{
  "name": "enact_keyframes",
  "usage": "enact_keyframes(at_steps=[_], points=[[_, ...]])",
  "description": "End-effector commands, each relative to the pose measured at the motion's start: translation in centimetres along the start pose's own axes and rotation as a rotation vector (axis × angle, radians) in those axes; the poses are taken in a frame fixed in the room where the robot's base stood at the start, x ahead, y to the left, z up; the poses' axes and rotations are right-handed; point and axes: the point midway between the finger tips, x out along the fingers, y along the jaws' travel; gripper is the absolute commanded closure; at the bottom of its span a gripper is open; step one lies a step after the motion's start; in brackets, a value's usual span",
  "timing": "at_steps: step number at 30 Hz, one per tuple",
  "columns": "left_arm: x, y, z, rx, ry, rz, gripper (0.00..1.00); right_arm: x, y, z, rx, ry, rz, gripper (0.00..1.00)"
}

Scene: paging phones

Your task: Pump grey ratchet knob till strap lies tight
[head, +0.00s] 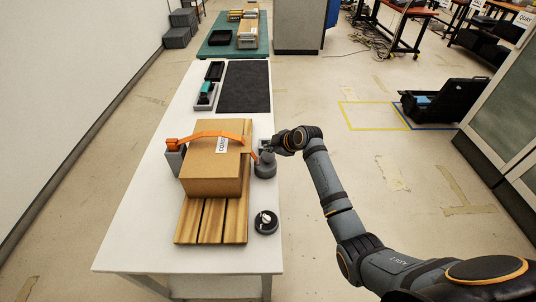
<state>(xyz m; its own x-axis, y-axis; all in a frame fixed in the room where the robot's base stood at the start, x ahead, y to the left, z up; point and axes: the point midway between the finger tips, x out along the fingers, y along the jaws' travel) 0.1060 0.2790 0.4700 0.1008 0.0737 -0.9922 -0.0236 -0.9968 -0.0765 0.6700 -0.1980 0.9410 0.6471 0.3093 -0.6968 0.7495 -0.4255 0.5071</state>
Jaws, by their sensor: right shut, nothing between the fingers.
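An orange strap (215,134) runs from a grey post with an orange top (174,158) on the left, over a cardboard box (214,176), to the right side. It arches above the box top, with a gap visible at its middle. The grey ratchet knob (265,168) stands on the table just right of the box, at the strap's right end. My right gripper (262,150) is shut and empty, directly above or at the top of the knob; whether it touches cannot be told. My left gripper is not in view.
The box sits on a wooden slatted pallet (212,225) on a white table (140,235). A dark round piece with a white top (266,221) lies right of the pallet. A black mat (244,87) and a grey tray (205,98) lie behind. The table's left front is clear.

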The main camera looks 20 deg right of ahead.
Motion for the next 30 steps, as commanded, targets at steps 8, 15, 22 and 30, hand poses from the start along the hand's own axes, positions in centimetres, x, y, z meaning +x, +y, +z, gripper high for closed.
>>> enact_keyframes(at_steps=[8, 15, 22, 30], points=[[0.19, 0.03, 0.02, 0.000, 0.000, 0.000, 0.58, 0.28, -0.22, 0.21, 0.000, 0.000, 0.000, 1.00], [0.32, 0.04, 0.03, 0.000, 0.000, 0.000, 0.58, 0.58, -0.42, 0.42, 0.000, 0.000, 0.001, 1.00], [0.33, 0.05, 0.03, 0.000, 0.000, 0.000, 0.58, 0.59, -0.44, 0.43, 0.000, 0.000, 0.000, 1.00], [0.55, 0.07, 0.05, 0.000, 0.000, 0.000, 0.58, 0.80, -0.60, 0.59, 0.000, 0.000, 0.000, 1.00]])
